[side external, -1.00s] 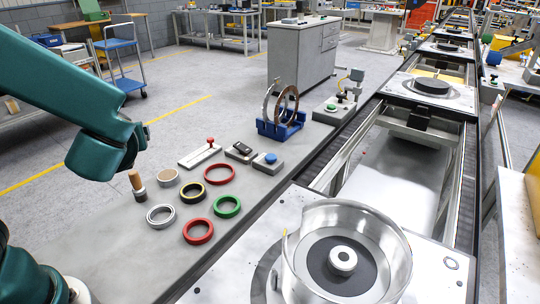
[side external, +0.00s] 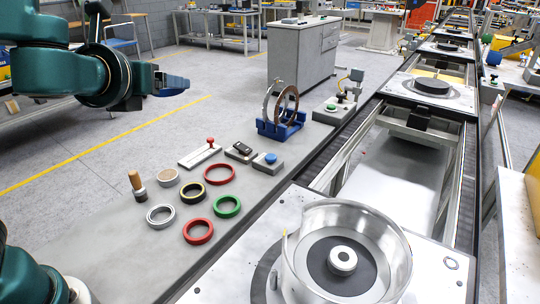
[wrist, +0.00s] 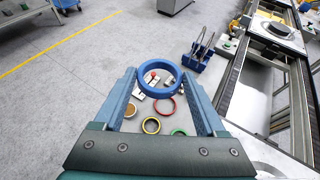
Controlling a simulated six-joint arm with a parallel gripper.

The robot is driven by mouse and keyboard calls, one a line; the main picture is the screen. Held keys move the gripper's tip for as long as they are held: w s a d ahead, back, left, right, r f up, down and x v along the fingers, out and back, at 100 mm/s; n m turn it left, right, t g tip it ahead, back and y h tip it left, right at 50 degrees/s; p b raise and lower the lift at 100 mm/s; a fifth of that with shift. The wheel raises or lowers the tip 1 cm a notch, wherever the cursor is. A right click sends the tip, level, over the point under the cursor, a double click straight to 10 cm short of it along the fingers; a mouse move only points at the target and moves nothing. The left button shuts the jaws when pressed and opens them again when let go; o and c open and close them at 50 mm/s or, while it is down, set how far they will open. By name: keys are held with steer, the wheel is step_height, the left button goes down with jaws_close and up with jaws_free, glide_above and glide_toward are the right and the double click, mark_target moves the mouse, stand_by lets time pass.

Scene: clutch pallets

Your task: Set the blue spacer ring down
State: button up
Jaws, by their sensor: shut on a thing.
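The blue spacer ring (wrist: 158,64) is in the wrist view, between the two finger ends of my gripper (wrist: 159,78). The fingers press on its left and right sides, and its open hole faces the camera. In the side external view my gripper (side external: 171,84) is up in the air at the upper left, pointing right, well above the bench (side external: 110,246). There the ring is hard to tell apart from the bluish fingers.
On the bench lie a near red ring (side external: 198,231), a far red ring (side external: 219,174), a green ring (side external: 227,206), a black-yellow ring (side external: 192,191) and a silver ring (side external: 160,216). A wooden-handled tool (side external: 137,185) and a blue stand with discs (side external: 281,128) stand upright. The near-left bench is clear.

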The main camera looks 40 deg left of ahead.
steer(key=w+a+f+n+g+y, duration=0.2)
steer(key=a+f, duration=0.3)
steer(key=f, duration=0.2)
steer(key=w+a+f+n+g+y, duration=0.1)
steer(key=w+a+f+n+y, duration=0.15)
steer(key=a+f, duration=0.35)
steer(key=shift+h, duration=0.35)
steer(key=w+d+f, duration=0.2)
steer(key=d, duration=0.1)
steer(key=w+d+f, duration=0.2)
steer(key=d+f, duration=0.1)
steer(key=w+d+f, duration=0.2)
steer(key=d, duration=0.1)
steer(key=shift+w+d+f, duration=0.35)
steer(key=shift+d+f, duration=0.05)
steer(key=shift+f, duration=2.05)
steer(key=shift+f, duration=0.55)
steer(key=shift+f, duration=0.1)
